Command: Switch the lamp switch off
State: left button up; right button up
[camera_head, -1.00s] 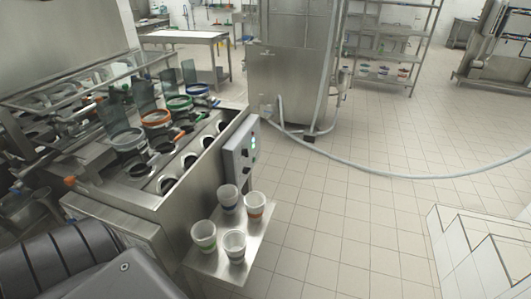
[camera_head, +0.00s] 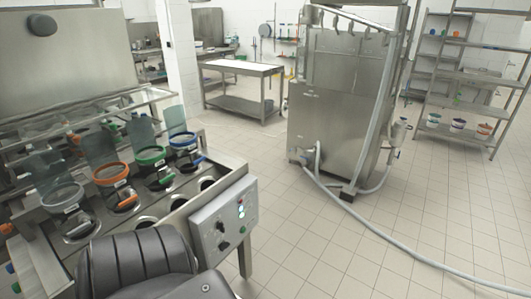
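A grey control box (camera_head: 207,224) is mounted on the end of the steel cup filler (camera_head: 232,168). Its face carries two black knobs, an upper one (camera_head: 220,227) and a lower one (camera_head: 223,246). Small lights (camera_head: 241,210) beside them glow green, with a reddish one above. I cannot tell which control is the lamp switch, and no label is readable. A dark padded arm link of mine covers the bottom left, just in front of the box's lower left. Neither gripper is in view.
Tubes and coloured rings, including an orange ring (camera_head: 111,173), sit on the filler. A tall steel machine (camera_head: 335,110) stands behind, with a grey hose (camera_head: 385,243) across the tiled floor. A steel table (camera_head: 243,70) and a shelf rack (camera_head: 460,125) stand farther back.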

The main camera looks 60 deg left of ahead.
aim_at(220, 226)
jog(key=u, duration=0.15)
jog(key=i, duration=3.3)
jog(key=u, duration=3.35)
jog(key=i, duration=0.5)
jog(key=u, duration=0.1)
